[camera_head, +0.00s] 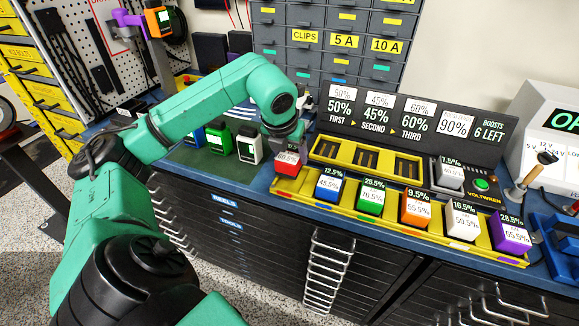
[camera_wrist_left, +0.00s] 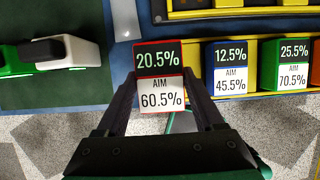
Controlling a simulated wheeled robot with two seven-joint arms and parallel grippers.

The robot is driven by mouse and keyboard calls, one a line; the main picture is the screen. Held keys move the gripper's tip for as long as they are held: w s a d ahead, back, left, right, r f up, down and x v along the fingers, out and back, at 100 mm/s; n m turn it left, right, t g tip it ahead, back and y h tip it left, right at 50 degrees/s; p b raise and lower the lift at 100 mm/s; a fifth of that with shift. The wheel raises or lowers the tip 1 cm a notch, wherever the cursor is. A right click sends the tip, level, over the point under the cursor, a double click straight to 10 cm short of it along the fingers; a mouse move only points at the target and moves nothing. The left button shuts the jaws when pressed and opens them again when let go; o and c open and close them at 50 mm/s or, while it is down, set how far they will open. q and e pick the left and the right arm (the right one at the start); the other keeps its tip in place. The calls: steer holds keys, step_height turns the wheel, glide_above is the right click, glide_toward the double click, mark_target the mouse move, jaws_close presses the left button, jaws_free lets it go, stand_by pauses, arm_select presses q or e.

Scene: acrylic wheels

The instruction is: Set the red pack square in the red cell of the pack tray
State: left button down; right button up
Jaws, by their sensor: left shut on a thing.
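My left gripper (camera_head: 284,146) is shut on the red pack (camera_head: 287,169), with one finger on each side. The left wrist view shows the red pack (camera_wrist_left: 160,61) between the fingers (camera_wrist_left: 160,98), reading 20.5% and AIM 60.5%. The yellow pack tray (camera_head: 312,202) runs along the front of the bench. The pack is at the tray's left end, left of the blue pack (camera_head: 328,185). The red cell is mostly hidden under or behind the pack, and I cannot tell whether the pack touches it. My right gripper is out of view.
The tray also holds green (camera_head: 370,198), orange (camera_head: 415,209), white (camera_head: 461,217) and purple (camera_head: 510,234) packs. Behind it stands a yellow slotted charger (camera_head: 331,152). More packs, including a white one (camera_head: 249,145), stand on the green mat to the left.

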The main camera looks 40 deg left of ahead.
arm_select(q)
steer(key=f, duration=0.4)
steer(key=shift+w+d+f, duration=0.1)
steer(key=shift+w+f, duration=0.1)
steer(key=shift+f, duration=0.25)
steer(key=shift+r, duration=0.1)
jaws_free()
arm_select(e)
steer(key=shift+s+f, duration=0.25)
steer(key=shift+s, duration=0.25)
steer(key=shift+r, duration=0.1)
